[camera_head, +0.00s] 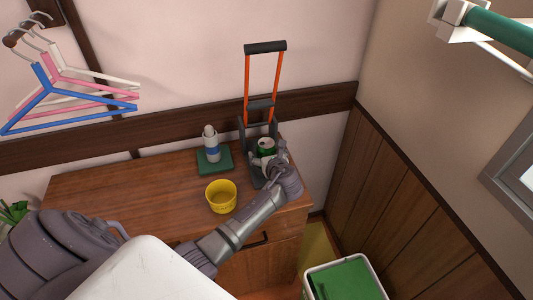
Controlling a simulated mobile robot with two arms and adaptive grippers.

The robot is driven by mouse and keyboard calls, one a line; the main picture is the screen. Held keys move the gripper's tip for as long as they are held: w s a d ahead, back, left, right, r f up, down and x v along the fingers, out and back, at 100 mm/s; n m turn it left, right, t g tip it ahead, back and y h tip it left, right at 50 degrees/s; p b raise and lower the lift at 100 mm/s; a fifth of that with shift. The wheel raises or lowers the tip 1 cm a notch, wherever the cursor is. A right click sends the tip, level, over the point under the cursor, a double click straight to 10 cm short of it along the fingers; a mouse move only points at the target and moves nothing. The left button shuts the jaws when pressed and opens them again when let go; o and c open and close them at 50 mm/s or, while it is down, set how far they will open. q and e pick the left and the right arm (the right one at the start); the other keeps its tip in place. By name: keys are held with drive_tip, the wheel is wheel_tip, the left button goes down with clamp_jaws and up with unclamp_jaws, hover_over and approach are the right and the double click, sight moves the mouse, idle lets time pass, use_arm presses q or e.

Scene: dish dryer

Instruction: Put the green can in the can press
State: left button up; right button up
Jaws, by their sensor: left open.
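The green can (266,147) stands upright in the lower part of the can press (262,104), a dark frame with two orange-red lever bars and a black handle raised at the top. My left gripper (268,168) is just in front of the can, low at the press, and it is open. The gripper and wrist hide part of the press base and the can's lower side. I cannot tell whether a finger touches the can. My right gripper is not in view.
The press stands at the right end of a wooden cabinet (120,195). A yellow bowl (221,197) and a bottle (211,144) on a green base (215,160) stand to its left. A bin with a green lid (343,281) is on the floor at right. Hangers (75,95) hang at upper left.

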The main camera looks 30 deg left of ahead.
use_arm(q)
drive_tip(key=shift+r, duration=0.15)
drive_tip(key=shift+s+d+r, duration=0.15)
drive_tip(key=shift+d, duration=0.05)
drive_tip(key=v, duration=1.1)
drive_tip(key=shift+s+d, duration=0.2)
